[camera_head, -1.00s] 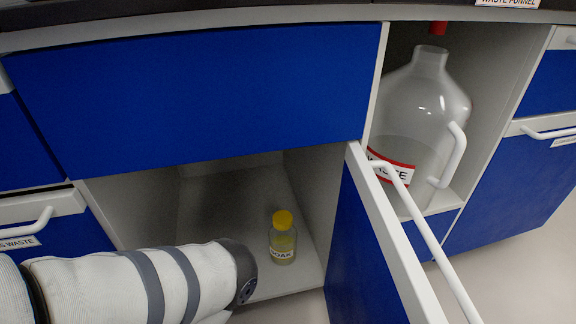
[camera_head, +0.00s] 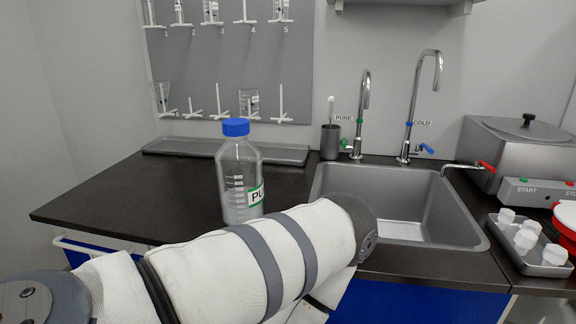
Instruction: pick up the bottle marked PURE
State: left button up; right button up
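The bottle marked PURE (camera_head: 238,178) stands upright on the dark counter, left of the sink. It is clear, with a blue cap, a volume scale and a white and green label that shows only "PU". My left arm crosses in front of the bottle's lower right part and hides its base. The arm's gripper is not visible, and neither is my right gripper.
A sink (camera_head: 400,205) with two taps (camera_head: 413,110) lies right of the bottle. A steel bath unit (camera_head: 515,150) and a tray of white cups (camera_head: 528,250) are further right. A drying rack (camera_head: 230,60) hangs behind. The counter (camera_head: 130,195) left of the bottle is clear.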

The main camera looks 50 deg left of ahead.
aim_at(239, 169)
jog(key=u, duration=0.45)
jog(key=j+u, duration=0.15)
jog(key=u, duration=0.75)
jog(key=j+u, duration=0.1)
jog(key=u, duration=0.3)
